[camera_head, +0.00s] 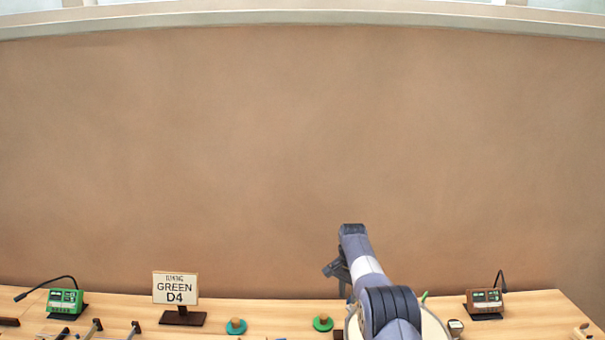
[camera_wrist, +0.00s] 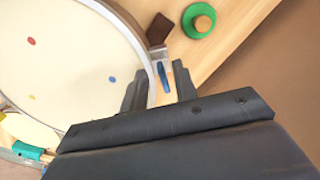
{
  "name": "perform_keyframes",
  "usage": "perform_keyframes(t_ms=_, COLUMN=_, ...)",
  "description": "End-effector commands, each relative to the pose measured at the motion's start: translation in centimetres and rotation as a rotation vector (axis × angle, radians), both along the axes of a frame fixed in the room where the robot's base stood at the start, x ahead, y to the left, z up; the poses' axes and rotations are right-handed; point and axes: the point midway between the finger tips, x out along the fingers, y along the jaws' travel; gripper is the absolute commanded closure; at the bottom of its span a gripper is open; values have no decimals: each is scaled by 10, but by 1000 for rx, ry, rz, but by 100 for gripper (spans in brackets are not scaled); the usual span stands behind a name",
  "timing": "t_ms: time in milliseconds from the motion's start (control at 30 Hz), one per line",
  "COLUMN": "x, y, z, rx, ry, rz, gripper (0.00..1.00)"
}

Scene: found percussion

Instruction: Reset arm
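My gripper (camera_head: 338,270) is raised above the work table in the head view, with my arm reaching up from the lower right. In the wrist view my gripper (camera_wrist: 160,85) has its two dark fingers apart. A strip of pale wood and a small blue piece show in the gap between them; they look to lie beyond the fingers rather than in their hold. A large cream drum (camera_wrist: 60,50) with coloured dots lies at the upper left of the wrist view. In the head view my arm hides most of the drum (camera_head: 436,328).
A green disc with a wooden knob (camera_head: 323,323), a teal one (camera_head: 236,326), a sign reading "GREEN D4" (camera_head: 175,288), a green device (camera_head: 65,302) and a brown device (camera_head: 484,301) stand on the table (camera_head: 275,308). Behind is a plain brown wall (camera_head: 250,150).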

Motion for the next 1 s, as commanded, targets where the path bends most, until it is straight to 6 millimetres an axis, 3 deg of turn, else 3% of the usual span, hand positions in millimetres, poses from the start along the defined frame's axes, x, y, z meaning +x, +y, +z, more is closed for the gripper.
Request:
perform_keyframes(t_ms=67, x=-1, y=0, z=-16, rx=0, ry=5, rz=0, gripper=72)
perform_keyframes(t_ms=1000, x=-5, y=-13, z=-14, rx=0, ry=0, rz=713, gripper=72)
